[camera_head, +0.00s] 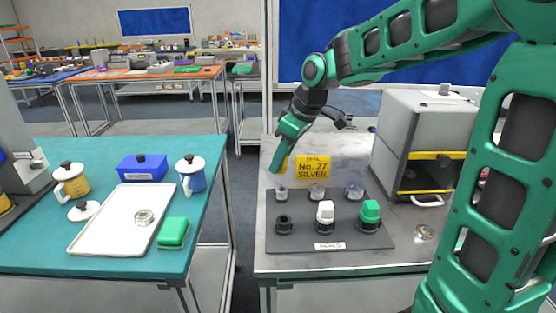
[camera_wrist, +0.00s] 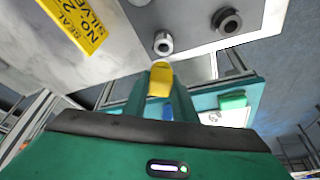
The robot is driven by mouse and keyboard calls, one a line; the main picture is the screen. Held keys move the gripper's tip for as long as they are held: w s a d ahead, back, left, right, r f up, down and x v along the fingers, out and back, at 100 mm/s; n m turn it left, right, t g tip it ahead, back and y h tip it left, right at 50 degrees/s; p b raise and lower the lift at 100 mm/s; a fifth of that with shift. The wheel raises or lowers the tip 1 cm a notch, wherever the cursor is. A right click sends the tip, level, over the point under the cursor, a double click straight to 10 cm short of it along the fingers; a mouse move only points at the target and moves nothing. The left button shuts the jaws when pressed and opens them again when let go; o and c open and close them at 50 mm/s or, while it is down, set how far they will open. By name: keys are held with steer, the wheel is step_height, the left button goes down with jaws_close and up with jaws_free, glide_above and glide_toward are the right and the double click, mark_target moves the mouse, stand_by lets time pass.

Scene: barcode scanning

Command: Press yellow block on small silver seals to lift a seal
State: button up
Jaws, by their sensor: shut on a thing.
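My gripper (camera_head: 284,156) is shut on a yellow block (camera_head: 283,166), left of the yellow sign and above the left back edge of the grey seal board (camera_head: 300,246). In the wrist view the yellow block (camera_wrist: 160,79) sticks out between the fingers. The small silver seals (camera_head: 281,194) sit in the back-left holder of the board, which also shows in the wrist view (camera_wrist: 163,43), apart from the block. Two wider seal holders (camera_head: 317,191) (camera_head: 354,192) stand to the right. The front-left black socket (camera_head: 283,225) is empty; it also shows in the wrist view (camera_wrist: 228,20).
A white block (camera_head: 325,212) and a green block (camera_head: 369,212) fill the other front sockets. A yellow "No. 27 SILVER" sign (camera_head: 313,168) stands behind the board. A grey machine (camera_head: 425,145) is right. The teal table (camera_head: 110,259) holds a white tray (camera_head: 107,240) and mugs.

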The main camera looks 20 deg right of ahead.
steer(key=shift+d+f, duration=0.1)
steer(key=shift+f, duration=2.2)
steer(key=shift+s, duration=0.15)
steer(key=shift+o, duration=1.4)
jaws_close()
steer(key=shift+s+f, duration=0.1)
steer(key=shift+f, duration=0.65)
steer(key=shift+r, duration=3.6)
